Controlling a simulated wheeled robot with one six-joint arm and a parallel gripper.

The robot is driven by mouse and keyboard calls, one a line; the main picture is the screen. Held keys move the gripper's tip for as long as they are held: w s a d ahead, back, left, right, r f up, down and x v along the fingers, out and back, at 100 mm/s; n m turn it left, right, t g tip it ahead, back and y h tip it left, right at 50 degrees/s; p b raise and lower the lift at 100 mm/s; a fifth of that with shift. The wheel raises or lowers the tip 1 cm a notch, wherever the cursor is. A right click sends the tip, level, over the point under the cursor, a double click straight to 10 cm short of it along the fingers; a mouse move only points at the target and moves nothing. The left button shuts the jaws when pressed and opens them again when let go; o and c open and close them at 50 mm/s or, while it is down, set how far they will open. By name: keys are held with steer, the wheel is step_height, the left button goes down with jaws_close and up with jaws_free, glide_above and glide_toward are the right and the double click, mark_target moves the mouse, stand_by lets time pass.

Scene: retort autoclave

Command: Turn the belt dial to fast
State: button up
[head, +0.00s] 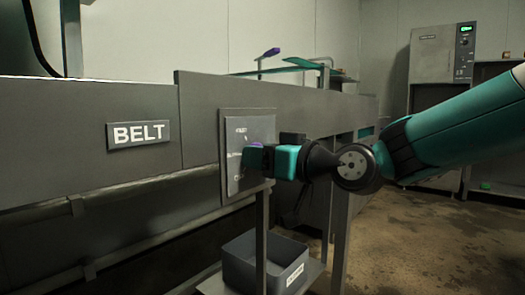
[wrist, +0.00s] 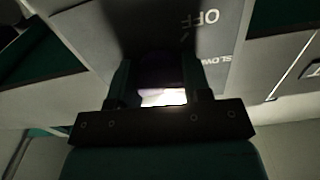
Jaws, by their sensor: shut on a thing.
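The belt dial is a dark purple knob (wrist: 160,72) on a grey control panel (head: 262,127), on the side of the conveyor right of the BELT sign (head: 138,134). My gripper (head: 254,158) is at the panel, its jaws shut around the knob. In the wrist view my gripper (wrist: 160,85) has a finger on each side of the knob. The labels OFF and SLOW read upside down there. In the head view the upper label seems to be FAST, but the print is small. The gripper hides most of the knob, and I cannot tell its pointer's setting.
A grey bin (head: 245,270) stands on a low shelf below the panel, beside a support leg. A tall grey cabinet (head: 432,75) stands at the back right. The floor at the right is clear.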

steer(key=m+p, duration=0.3)
steer(key=m, duration=0.2)
steer(key=shift+r+m, duration=0.15)
steer(key=shift+m, duration=0.15)
steer(key=shift+m+p, duration=1.4)
steer(key=shift+m, duration=0.9)
steer(key=o, duration=0.9)
steer(key=shift+b+v, duration=0.95)
steer(key=shift+v, duration=7.75)
